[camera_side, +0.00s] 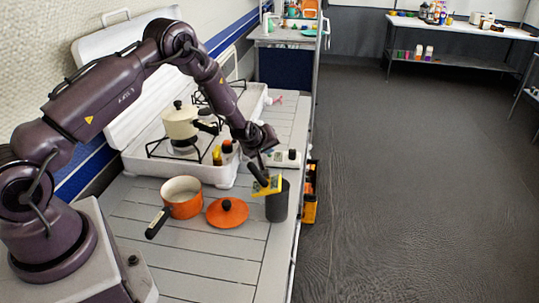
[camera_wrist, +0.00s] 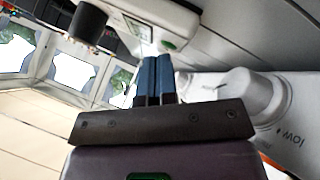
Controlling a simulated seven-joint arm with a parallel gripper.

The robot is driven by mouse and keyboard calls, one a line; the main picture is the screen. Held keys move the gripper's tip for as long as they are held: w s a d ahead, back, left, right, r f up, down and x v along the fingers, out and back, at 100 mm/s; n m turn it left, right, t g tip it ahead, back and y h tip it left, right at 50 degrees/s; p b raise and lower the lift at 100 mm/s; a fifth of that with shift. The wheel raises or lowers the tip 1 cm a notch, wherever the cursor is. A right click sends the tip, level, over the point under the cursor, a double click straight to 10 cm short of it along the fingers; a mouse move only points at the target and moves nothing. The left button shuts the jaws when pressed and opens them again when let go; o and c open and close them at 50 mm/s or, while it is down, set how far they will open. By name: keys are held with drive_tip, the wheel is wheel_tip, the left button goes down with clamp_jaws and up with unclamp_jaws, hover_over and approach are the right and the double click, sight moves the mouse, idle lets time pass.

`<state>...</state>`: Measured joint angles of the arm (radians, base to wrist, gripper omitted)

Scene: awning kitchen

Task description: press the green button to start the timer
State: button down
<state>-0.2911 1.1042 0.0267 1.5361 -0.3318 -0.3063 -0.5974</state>
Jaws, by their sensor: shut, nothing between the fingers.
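A white timer-like device (camera_side: 287,158) sits on the counter beside the stove. In the wrist view, the white device (camera_wrist: 160,14) is upper middle, with a small green patch (camera_wrist: 168,44) on its near face; I cannot tell whether this is the button or a display. My gripper (camera_side: 268,151) is low beside the device. Its blue fingers (camera_wrist: 155,60) are pressed together and empty, with tips just below and left of the green patch in the wrist view. Whether they touch the device is not clear.
The white stove (camera_side: 195,170) carries a cream pot (camera_side: 180,123). An orange pan (camera_side: 182,203), an orange lid (camera_side: 228,218) and a dark grey container (camera_side: 277,207) with a yellow-headed tool (camera_side: 268,187) stand in front. A white stove knob (camera_wrist: 245,92) is right of my fingers.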

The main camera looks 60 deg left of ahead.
drive_tip(key=shift+r, duration=0.75)
drive_tip(key=shift+r, duration=2.5)
